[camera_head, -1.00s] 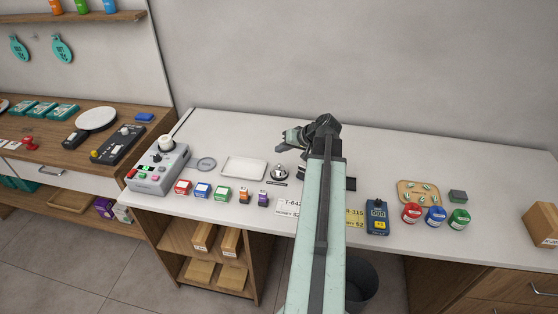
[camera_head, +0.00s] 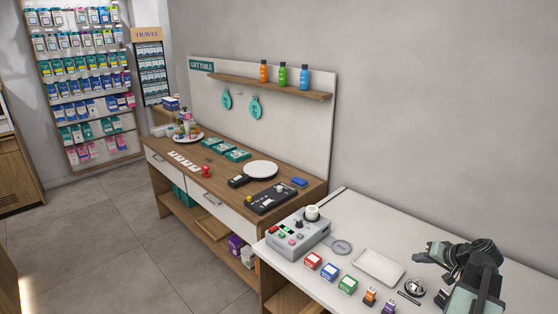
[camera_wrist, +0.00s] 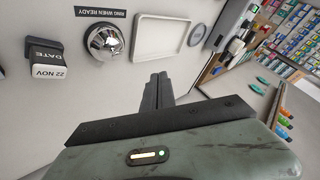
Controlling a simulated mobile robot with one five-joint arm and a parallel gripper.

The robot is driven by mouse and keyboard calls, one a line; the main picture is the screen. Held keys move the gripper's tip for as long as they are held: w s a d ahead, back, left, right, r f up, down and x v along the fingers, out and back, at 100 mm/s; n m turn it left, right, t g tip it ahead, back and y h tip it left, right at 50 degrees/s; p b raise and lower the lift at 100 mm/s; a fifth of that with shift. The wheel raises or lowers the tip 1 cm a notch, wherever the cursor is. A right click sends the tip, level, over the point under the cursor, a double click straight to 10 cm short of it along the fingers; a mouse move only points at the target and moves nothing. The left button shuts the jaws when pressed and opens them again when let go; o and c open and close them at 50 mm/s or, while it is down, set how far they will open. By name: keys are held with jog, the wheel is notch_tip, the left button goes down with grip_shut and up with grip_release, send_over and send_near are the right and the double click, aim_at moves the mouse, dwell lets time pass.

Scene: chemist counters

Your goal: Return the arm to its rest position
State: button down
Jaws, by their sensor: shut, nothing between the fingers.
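My arm (camera_head: 478,290) reaches up from the lower right corner of the head view, with its wrist bent over to the left. My gripper (camera_head: 424,257) is above the white counter (camera_head: 345,208), near the white tray and the silver bell. In the wrist view my gripper (camera_wrist: 158,80) shows its dark fingers together with nothing between them. The lower part of my arm is outside the head view.
The white tray (camera_head: 379,267), silver bell (camera_head: 414,287), small coloured boxes (camera_head: 330,268) and a grey device (camera_head: 298,236) are on the white counter. A wooden counter (camera_head: 225,172) with goods stands left. Open tiled floor (camera_head: 110,240) lies in front of it.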

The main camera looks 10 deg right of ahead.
jog(key=w+a+n+g+y, duration=0.1)
jog(key=w+a+n, duration=0.1)
jog(key=w+a, duration=0.6)
jog(key=w+a+n+y, duration=0.2)
jog(key=w+a, duration=0.1)
jog(key=a, duration=0.8)
jog(key=a+f+n+g, duration=0.2)
jog(key=a, duration=0.8)
jog(key=a+f+n+g, duration=0.2)
jog(key=a, duration=0.9)
jog(key=s+a+f+n+g+h, duration=0.1)
jog(key=s+a+f+g+h, duration=0.2)
jog(key=s+a, duration=0.5)
jog(key=d+m, duration=0.1)
jog(key=s+d+m+g+h, duration=0.1)
jog(key=d, duration=0.1)
jog(key=shift+s+f+h, duration=0.1)
jog(key=shift+s+h, duration=0.1)
jog(key=shift+h, duration=0.1)
